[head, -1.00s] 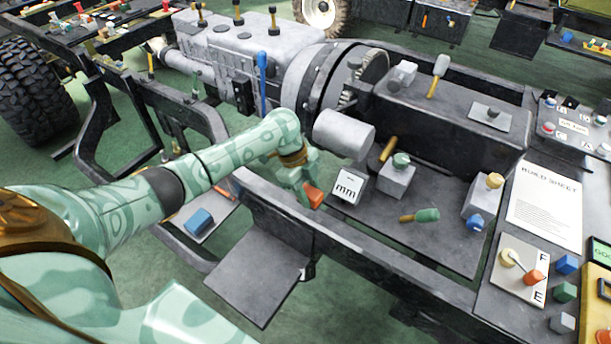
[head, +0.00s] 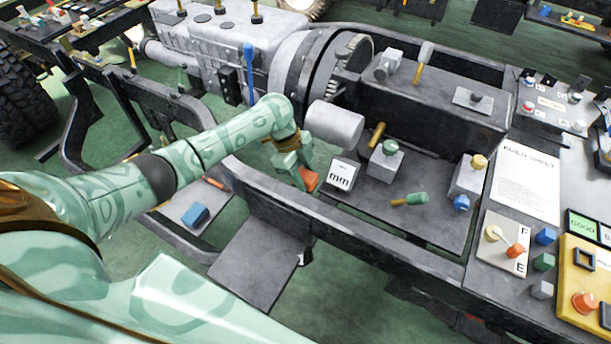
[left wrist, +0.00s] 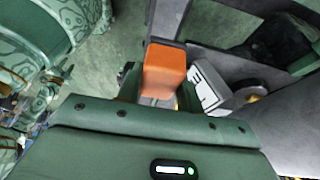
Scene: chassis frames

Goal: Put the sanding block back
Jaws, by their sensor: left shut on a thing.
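My left gripper (head: 302,176) is shut on an orange block (head: 310,180), apparently the sanding block. It holds the block beside the white "mm" box (head: 343,175), close to the long dark frame rail (head: 320,220). In the left wrist view the orange block (left wrist: 164,70) sticks out past the gripper's green body, with the white box (left wrist: 207,88) just to its right. I cannot tell whether block and box touch. The fingertips are mostly hidden by the block and gripper body. My right gripper is not in view.
A dark plate right of the rail carries a green-handled tool (head: 410,199) and a grey block with a green knob (head: 385,160). A blue block (head: 195,215) lies on a lower plate at left. The dark step plate (head: 262,262) is bare. A grey cylinder (head: 335,125) overhangs behind.

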